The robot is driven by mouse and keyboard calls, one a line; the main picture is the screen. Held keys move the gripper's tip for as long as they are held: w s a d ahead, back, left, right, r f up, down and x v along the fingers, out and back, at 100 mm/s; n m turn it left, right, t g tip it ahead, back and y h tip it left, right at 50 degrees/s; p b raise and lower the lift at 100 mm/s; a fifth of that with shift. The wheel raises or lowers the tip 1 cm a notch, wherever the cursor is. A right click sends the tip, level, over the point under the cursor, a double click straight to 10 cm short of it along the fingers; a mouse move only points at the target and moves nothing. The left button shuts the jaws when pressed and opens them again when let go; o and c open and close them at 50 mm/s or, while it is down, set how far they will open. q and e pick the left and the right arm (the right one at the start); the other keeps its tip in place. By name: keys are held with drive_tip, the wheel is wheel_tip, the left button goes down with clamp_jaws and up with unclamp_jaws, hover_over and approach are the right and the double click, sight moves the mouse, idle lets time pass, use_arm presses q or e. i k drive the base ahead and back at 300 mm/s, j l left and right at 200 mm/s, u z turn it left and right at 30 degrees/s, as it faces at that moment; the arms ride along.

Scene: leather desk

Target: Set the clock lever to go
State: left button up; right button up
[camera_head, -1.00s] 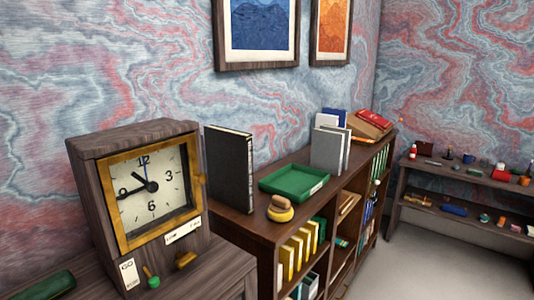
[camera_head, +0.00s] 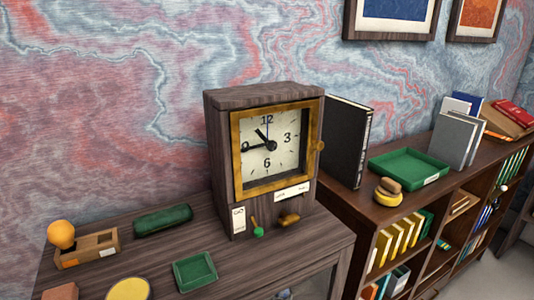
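The clock (camera_head: 262,165) is a dark wooden box with a gold-framed white face, standing upright on a wooden desk (camera_head: 200,230). Low on its front is a small lever with a green knob (camera_head: 258,231), just right of a white label reading GO (camera_head: 238,219). A brass knob or key (camera_head: 289,219) sits to the right of the lever, under another small white label (camera_head: 291,193) whose text is too small to read. Neither of my grippers is in view.
A green tray (camera_head: 195,271), a green case (camera_head: 162,219), a wooden holder (camera_head: 89,249) with an orange ball (camera_head: 61,234) and a yellow disc (camera_head: 129,289) lie on the desk. A bookshelf (camera_head: 350,207) with a black book (camera_head: 346,142) stands right of the clock.

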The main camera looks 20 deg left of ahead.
sight(258, 232)
drive_tip(key=k+l+u, duration=0.6)
drive_tip(key=k+l, duration=0.2)
